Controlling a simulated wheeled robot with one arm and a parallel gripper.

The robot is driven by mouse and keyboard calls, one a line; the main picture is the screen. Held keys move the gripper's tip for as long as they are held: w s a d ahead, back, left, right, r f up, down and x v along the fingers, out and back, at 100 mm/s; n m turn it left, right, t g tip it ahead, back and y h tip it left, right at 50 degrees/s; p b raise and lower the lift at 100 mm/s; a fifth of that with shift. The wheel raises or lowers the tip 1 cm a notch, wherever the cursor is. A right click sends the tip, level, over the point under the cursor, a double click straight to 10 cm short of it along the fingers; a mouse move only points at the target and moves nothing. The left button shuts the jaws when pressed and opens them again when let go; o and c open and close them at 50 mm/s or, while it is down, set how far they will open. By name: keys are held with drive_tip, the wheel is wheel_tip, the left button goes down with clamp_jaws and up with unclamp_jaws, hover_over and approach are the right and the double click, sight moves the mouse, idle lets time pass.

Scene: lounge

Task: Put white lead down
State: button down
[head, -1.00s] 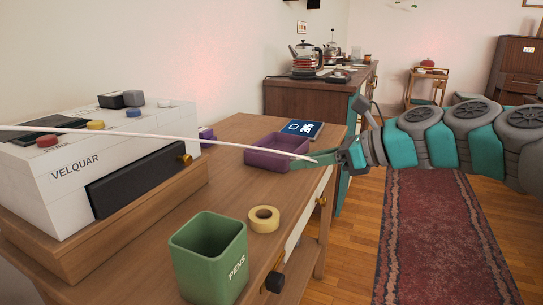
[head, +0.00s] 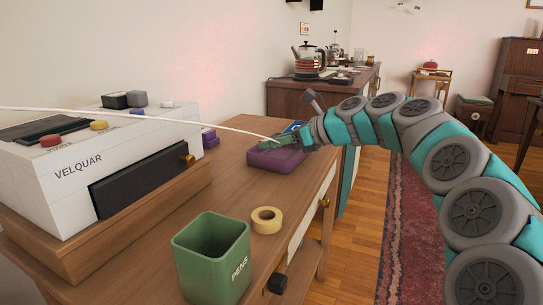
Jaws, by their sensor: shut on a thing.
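The white lead (head: 150,117) runs from the left edge of the head view, above the white machine, to my gripper. My gripper (head: 278,142) is shut on the lead's end, over the purple tray (head: 262,159) on the wooden desk (head: 224,190). I cannot tell whether the gripper touches the tray. The gripper and arm hide part of the tray and most of the blue item behind it.
The white VELQUAR machine (head: 75,167) stands at the left on a wooden base. A kettle (head: 308,62) stands on the far cabinet.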

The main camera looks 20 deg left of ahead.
drive_tip(key=shift+a+f+b, duration=0.1)
drive_tip(key=shift+f+b, duration=0.3)
drive_tip(key=shift+f, duration=1.4)
drive_tip(key=shift+f+p, duration=0.35)
drive_tip(key=shift+f, duration=0.4)
drive_tip(key=c, duration=1)
unclamp_jaws()
drive_tip(key=shift+s+f, duration=0.1)
drive_tip(key=shift+f, duration=0.1)
drive_tip(key=shift+r+b, duration=0.2)
drive_tip(key=shift+b, duration=0.2)
drive_tip(key=v, duration=0.4)
drive_tip(key=r+v, duration=0.1)
drive_tip(key=v, duration=0.3)
drive_tip(key=p+v, duration=0.1)
drive_tip(key=v, duration=0.3)
drive_tip(key=shift+w+r, duration=0.25)
drive_tip(key=shift+r, duration=0.05)
